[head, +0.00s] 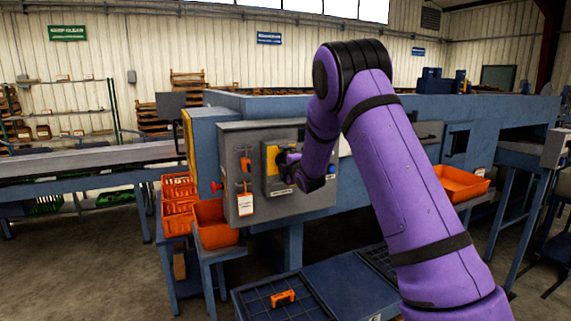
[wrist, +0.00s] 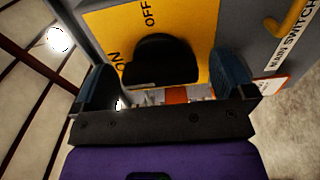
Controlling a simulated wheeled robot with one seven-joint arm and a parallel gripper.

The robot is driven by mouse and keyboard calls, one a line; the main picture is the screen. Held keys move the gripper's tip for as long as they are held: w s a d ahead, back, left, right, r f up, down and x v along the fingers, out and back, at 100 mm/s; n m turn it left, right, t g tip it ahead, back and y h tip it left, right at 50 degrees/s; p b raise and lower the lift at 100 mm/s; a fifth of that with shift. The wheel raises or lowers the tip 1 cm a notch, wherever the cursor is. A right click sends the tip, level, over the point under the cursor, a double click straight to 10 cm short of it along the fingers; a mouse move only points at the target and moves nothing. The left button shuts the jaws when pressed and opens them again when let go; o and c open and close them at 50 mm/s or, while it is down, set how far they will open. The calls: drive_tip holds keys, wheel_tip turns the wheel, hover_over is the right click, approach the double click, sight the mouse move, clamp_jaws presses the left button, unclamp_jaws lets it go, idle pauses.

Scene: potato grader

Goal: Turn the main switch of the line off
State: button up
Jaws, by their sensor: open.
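The main switch is a black knob (wrist: 160,62) on a yellow plate (wrist: 205,22) marked ON and OFF, with a MAIN SWITCH label (wrist: 293,40) beside it in the wrist view. In the head view the yellow plate (head: 270,158) is on a grey box, and my gripper (head: 287,160) is in front of it, hiding most of the knob. In the wrist view my gripper (wrist: 165,82) is open, with one dark finger on each side of the knob. Contact between fingers and knob cannot be made out. Which mark the knob points to is not clear.
The grey panel (head: 232,140) also carries an orange padlock-like piece (head: 245,164) and a hanging tag (head: 245,204), left of the switch box. A red button (head: 216,187) sticks out at the panel's left edge. Orange crates (head: 215,225) stand below left. Blue machine frames surround the panel.

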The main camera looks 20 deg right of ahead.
drive_tip(key=c, duration=0.9)
drive_tip(key=m, duration=0.4)
drive_tip(key=shift+m, duration=0.4)
drive_tip(key=m, duration=0.4)
drive_tip(key=shift+m, duration=0.3)
drive_tip(key=m, duration=0.4)
drive_tip(key=shift+m, duration=2.2)
